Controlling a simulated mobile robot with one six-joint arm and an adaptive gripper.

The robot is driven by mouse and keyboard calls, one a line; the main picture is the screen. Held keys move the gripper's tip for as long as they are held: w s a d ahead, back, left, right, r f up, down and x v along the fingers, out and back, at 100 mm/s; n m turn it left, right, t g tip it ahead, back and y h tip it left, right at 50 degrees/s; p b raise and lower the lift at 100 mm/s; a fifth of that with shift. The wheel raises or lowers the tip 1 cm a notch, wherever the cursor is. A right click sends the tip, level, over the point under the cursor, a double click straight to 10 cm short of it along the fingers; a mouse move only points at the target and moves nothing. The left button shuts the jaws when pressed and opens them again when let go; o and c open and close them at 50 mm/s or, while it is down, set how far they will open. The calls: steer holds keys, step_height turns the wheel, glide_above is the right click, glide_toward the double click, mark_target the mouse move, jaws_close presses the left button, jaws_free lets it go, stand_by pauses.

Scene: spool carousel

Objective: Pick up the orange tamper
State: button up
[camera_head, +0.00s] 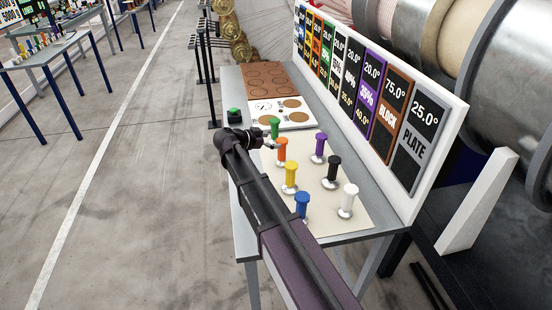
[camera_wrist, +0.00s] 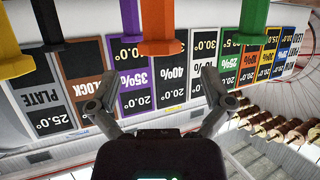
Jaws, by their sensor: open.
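The orange tamper (camera_head: 281,150) stands upright on the beige mat, between the green tamper (camera_head: 274,127) and the yellow tamper (camera_head: 290,175). In the wrist view the orange tamper (camera_wrist: 158,25) shows upside down at top centre, in line with the gap between my fingers. My gripper (camera_head: 268,144) is beside the tamper on its left in the head view. In the wrist view my gripper (camera_wrist: 157,90) has its two fingers wide apart with nothing between them. The orange tamper appears beyond the fingertips. Its base is out of the wrist view.
Purple (camera_head: 320,147), black (camera_head: 333,172), white (camera_head: 348,198) and blue (camera_head: 302,204) tampers share the beige mat (camera_head: 345,222). A sign board (camera_head: 362,95) stands behind.

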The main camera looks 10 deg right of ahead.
mark_target(280, 141)
steer(key=shift+b+x, duration=0.85)
steer(key=shift+x, duration=1.6)
steer(key=shift+s, duration=0.1)
steer(key=c, duration=1.4)
